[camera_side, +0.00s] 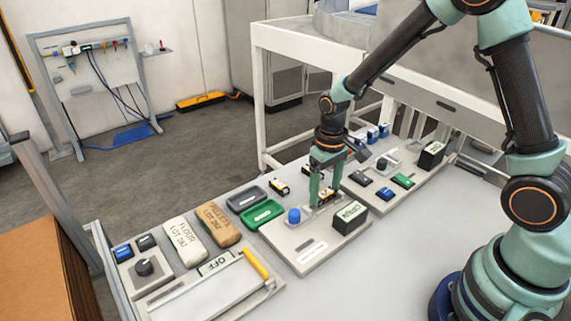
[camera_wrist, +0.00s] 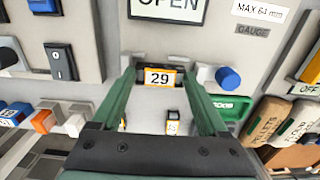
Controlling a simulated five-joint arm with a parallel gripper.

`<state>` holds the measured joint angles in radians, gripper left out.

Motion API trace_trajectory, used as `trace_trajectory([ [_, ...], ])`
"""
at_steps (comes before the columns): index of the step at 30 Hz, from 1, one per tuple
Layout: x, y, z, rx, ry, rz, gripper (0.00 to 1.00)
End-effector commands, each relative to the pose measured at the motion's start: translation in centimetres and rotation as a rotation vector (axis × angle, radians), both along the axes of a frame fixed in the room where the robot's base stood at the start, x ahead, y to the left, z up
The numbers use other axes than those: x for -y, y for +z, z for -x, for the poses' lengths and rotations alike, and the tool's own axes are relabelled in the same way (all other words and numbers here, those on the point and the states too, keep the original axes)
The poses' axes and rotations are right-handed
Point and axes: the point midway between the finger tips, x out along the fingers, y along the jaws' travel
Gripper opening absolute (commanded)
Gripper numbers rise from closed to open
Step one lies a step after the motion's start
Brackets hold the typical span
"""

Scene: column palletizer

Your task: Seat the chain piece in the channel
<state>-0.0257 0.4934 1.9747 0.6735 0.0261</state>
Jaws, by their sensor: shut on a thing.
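My gripper (camera_side: 323,196) points down over a grey fixture plate (camera_side: 299,254) in the side view. In the wrist view my gripper (camera_wrist: 160,73) is shut on a chain piece (camera_wrist: 160,78) with a yellow-edged label reading 29, its fingers on either side. The piece is just below the OPEN display (camera_wrist: 168,8) in that view. A light block with a blue knob (camera_wrist: 228,77) stands right of the fingertips. I cannot make out the channel, or whether the piece touches it. Two small black-and-yellow pieces (camera_side: 281,187) (camera_side: 303,170) stand apart on the surface behind.
A dark tray (camera_side: 247,199) and a green tray (camera_side: 263,214) lie left of the fixture. A second panel with switches (camera_side: 403,181) stands right. The bench's front is clear.

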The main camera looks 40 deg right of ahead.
Motion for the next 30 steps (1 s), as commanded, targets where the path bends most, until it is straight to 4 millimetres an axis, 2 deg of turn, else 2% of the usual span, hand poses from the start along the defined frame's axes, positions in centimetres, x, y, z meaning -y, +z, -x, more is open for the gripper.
trace_trajectory([
  [15,0.0,-0.12,0.0,0.0,0.0,0.0,0.17],
  [16,0.0,-0.12,0.0,0.0,0.0,0.0,0.84],
  [17,0.0,-0.12,0.0,0.0,0.0,0.0,0.96],
  [18,0.01,-0.11,-0.01,0.0,0.0,0.0,1.0],
  [30,0.01,-0.14,0.03,-0.001,0.0,0.0,1.0],
])
